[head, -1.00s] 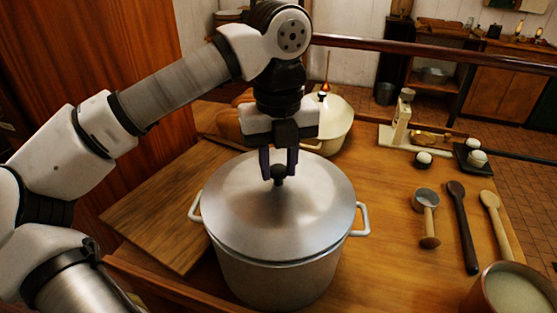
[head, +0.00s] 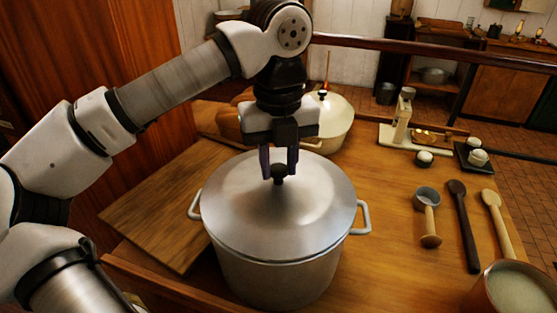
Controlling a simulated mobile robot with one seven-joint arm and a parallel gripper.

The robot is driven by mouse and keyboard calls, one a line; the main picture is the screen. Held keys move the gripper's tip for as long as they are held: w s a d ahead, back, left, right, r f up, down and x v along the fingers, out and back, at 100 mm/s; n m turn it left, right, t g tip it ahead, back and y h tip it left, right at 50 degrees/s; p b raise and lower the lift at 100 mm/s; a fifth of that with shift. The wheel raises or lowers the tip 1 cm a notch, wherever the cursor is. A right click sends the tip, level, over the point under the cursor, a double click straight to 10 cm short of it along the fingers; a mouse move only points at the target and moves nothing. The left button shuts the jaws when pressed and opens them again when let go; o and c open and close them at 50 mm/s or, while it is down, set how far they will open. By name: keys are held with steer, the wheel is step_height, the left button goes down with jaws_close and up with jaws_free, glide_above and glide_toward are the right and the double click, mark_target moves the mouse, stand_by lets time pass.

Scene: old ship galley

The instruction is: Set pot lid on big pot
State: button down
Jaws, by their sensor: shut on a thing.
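The big pot (head: 280,276) is a large silver metal pot with two side handles, standing on the wooden table. The pot lid (head: 318,220) is a round silver lid with a black knob, and it lies level over the pot's mouth. Its edge lines up with the pot's rim all round, as far as I can see. My gripper (head: 279,172) points straight down over the middle of the lid and is shut on the black knob. The far rim of the pot is hidden under the lid.
A cream lidded pot (head: 333,122) stands just behind. A wooden board (head: 165,215) lies at the left. A scale (head: 400,125), a masher-like tool (head: 428,220), a dark spoon (head: 463,225), a pale spoon (head: 497,222) and a copper pot (head: 512,290) are at the right.

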steer(key=shift+f+b, duration=0.35)
stand_by(0.4)
steer(key=c, duration=1)
jaws_free()
steer(key=shift+r+p, duration=2.75)
steer(key=shift+r, duration=1.3)
steer(key=shift+f, duration=0.1)
